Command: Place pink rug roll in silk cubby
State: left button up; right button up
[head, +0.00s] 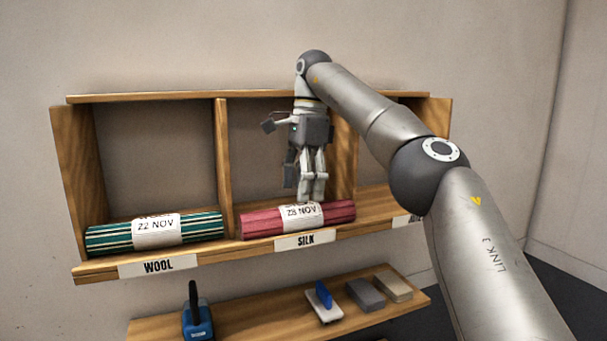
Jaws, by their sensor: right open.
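The pink rug roll (262,223) lies on its side in the middle cubby, above the SILK label (305,239). A white paper band on it reads 28 NOV. My right gripper (311,200) points down in the silk cubby (262,165), directly above the roll's band. It is open, with its fingertips at or just above the band; I cannot tell if they touch it. The roll does not appear to be held. My left gripper is not in view.
A green striped roll (105,237) with a 22 NOV band lies in the left cubby, labelled WOOL. My right arm covers much of the right cubby. A lower shelf (255,322) holds a blue tool (197,322), a brush (324,302) and two blocks (365,294).

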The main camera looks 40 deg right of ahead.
jog(key=shift+d+r, duration=0.15)
jog(key=shift+r, duration=0.9)
